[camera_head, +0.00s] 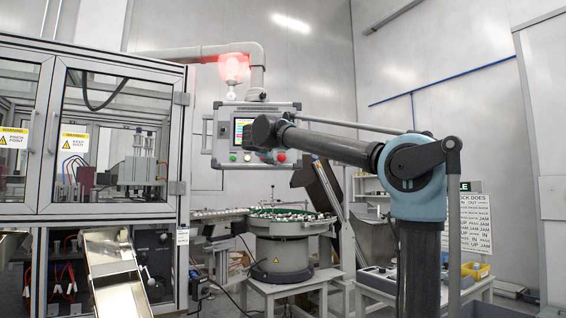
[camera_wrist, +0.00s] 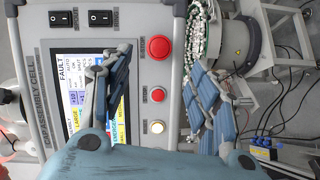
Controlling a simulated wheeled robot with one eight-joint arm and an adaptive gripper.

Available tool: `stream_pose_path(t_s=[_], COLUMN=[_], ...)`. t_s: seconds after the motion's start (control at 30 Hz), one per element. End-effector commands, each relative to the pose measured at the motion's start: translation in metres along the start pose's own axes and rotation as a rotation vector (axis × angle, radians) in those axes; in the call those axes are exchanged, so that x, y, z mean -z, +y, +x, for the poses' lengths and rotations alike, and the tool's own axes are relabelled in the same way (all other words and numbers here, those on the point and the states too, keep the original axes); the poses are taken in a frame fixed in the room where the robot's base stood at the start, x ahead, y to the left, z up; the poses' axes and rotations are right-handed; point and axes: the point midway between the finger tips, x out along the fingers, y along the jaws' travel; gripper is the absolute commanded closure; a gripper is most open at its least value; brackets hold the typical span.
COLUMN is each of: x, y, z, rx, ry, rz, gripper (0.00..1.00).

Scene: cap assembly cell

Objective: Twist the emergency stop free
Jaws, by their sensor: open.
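The emergency stop is a large round red button (camera_wrist: 159,48) on the face of the grey control panel (camera_wrist: 170,13). In the head view the red button (camera_head: 281,157) is at the panel's lower right. My gripper (camera_wrist: 160,62) is open in the wrist view, one blue-padded finger left of the red button and one right of it. No contact with the button shows, and the distance to it is unclear. In the head view my gripper (camera_head: 262,131) is in front of the panel (camera_head: 214,152), its fingers hard to make out.
A smaller red button (camera_wrist: 158,95) and a lit white button (camera_wrist: 157,127) sit beside the stop. The panel's screen (camera_wrist: 75,72) reads FAULT. A red beacon (camera_head: 233,68) glows above. A bowl feeder (camera_head: 283,252) stands below, and a glazed machine cabinet (camera_head: 110,205) is left.

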Motion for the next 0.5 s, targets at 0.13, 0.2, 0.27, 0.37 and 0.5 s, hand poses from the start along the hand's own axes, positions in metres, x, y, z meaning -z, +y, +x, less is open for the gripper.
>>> stream_pose_path(t_s=[0.13, 0.2, 0.27, 0.37, 0.5], x=[-0.001, -0.001, -0.001, -0.001, -0.001], y=[0.000, 0.000, 0.000, 0.000, 0.000], z=[0.027, 0.040, 0.050, 0.067, 0.085], rx=[0.000, 0.000, 0.000, 0.000, 0.000], ry=[-0.002, -0.003, -0.002, -0.002, -0.001], rz=[0.000, 0.000, 0.000, 0.000, 0.001], gripper=[0.45, 0.45, 0.45, 0.45, 0.45])
